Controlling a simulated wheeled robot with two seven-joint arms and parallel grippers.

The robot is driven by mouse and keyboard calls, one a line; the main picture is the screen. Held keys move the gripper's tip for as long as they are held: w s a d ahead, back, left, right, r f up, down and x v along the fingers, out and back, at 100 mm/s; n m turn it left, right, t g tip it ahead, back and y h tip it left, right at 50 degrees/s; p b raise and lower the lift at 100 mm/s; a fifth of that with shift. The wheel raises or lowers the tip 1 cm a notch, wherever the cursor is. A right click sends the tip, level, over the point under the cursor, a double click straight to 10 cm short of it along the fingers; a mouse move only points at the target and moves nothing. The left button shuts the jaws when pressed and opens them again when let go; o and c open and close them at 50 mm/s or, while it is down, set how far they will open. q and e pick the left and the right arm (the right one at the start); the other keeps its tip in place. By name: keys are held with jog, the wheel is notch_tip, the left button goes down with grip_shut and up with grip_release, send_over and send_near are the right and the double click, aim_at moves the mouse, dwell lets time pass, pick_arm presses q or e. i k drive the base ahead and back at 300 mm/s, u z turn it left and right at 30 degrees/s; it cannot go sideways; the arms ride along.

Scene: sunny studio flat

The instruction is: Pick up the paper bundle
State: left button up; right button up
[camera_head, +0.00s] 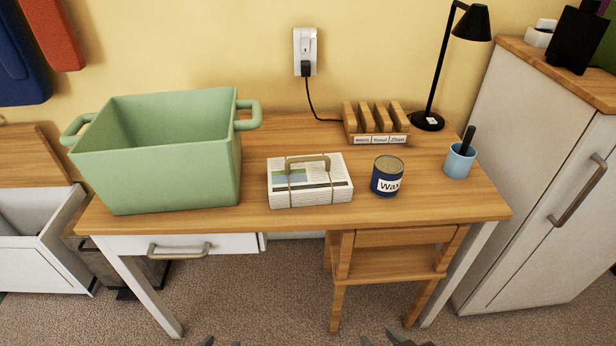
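The paper bundle (310,190) is a stack of white printed sheets tied with bands, with a tan handle on top. It lies on the wooden desk (290,220), between the green tub and the wax tin. Only the dark fingertips of my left gripper (221,342) and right gripper (411,341) show at the bottom edge. Both are well in front of the desk and away from the bundle. Each shows two tips with a gap between them, and nothing is seen in them.
A green two-handled tub (160,170) stands left of the bundle. A blue wax tin (387,176) is close on its right. Behind are a wooden rack (378,138) and a black lamp (427,120). A blue pen cup (459,161) stands at the right. The desk front is clear.

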aim_at(318, 179)
jog(key=u, duration=3.65)
jog(key=k, duration=1.8)
jog(key=z, duration=1.35)
jog(key=i, duration=0.5)
jog(key=z, duration=0.05)
